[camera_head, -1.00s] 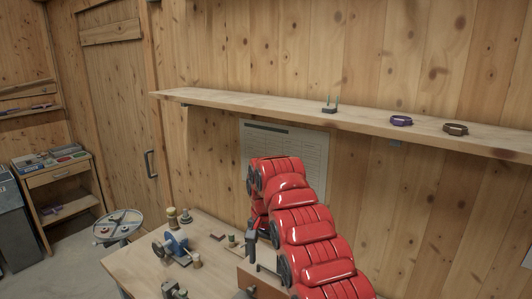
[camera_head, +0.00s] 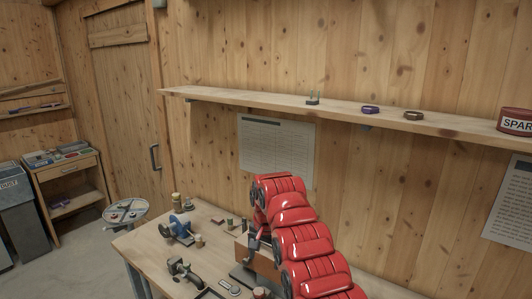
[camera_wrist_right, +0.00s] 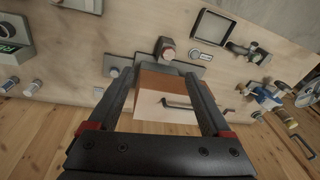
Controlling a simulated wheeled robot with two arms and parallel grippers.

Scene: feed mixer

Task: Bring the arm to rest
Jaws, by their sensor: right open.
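My right arm (camera_head: 308,245), red and segmented, reaches over the workbench from the lower right in the head view. My right gripper (camera_head: 254,246) is small and partly hidden there, close to a brown wooden box (camera_head: 267,266). In the right wrist view my right gripper (camera_wrist_right: 157,76) has its two dark fingers spread apart, with nothing held between them. The box, with a pale front (camera_wrist_right: 165,113) and a dark handle, shows between and beyond the fingers; I cannot tell the exact gap. My left gripper is in neither view.
The workbench (camera_head: 150,246) carries a blue device (camera_head: 177,227), a grey clamp-like tool (camera_head: 185,273) and small parts. A wall shelf (camera_head: 240,98) above holds two rings and a red tin (camera_head: 515,121). A round stool (camera_head: 125,211) stands left of the bench.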

